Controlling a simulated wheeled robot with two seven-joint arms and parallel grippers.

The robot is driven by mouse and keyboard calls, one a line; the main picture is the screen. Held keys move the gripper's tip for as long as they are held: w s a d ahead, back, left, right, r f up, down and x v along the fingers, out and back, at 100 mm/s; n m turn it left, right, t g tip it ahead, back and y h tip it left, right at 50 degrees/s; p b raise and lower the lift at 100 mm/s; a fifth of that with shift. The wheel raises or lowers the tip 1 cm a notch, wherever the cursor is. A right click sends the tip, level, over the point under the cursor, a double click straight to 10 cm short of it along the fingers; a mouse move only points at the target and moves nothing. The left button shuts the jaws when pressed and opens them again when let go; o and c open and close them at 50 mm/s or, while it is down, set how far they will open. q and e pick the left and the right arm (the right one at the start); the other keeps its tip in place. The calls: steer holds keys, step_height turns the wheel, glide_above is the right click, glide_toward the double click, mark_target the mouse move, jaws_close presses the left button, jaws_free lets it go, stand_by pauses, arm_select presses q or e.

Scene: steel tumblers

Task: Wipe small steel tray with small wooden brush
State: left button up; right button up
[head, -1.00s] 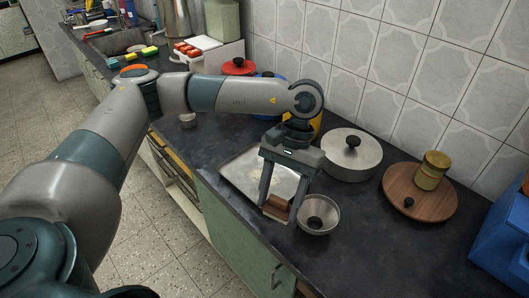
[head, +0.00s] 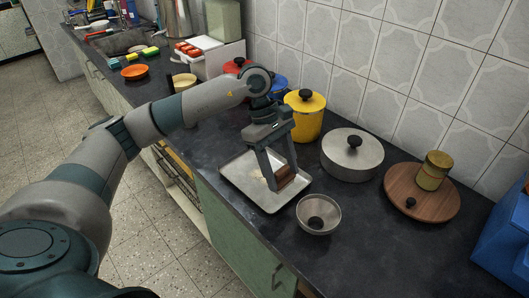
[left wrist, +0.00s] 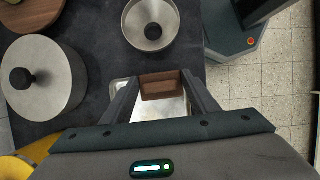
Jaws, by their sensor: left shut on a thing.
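The small steel tray (head: 236,174) is a shallow square metal tray lying flat on the dark counter. A pale patch shows on its floor near the brush. My left gripper (head: 282,181) is over the tray's right part, shut on the small wooden brush (head: 287,177), a brown block between the fingertips. I cannot tell whether the brush touches the tray. In the left wrist view the brush (left wrist: 162,86) sits between the fingers, with part of the tray (left wrist: 160,108) below it. My right gripper is not in view.
A steel bowl (head: 319,226) with a dark knob inside stands close right of the tray. A lidded steel pot (head: 351,164), a yellow pot (head: 306,124) and a round wooden board (head: 388,191) stand behind and to the right. Clear counter lies left of the tray.

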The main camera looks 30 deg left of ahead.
arm_select(q)
steer(key=w+a+n+t, duration=0.3)
steer(key=a+n, duration=0.4)
steer(key=n, duration=0.1)
steer(key=shift+w+a, duration=0.15)
steer(key=shift+w, duration=0.25)
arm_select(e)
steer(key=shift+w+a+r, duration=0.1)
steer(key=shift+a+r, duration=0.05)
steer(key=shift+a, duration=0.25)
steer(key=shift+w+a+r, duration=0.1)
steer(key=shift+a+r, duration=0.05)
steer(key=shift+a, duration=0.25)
arm_select(q)
steer(key=shift+y, duration=0.3)
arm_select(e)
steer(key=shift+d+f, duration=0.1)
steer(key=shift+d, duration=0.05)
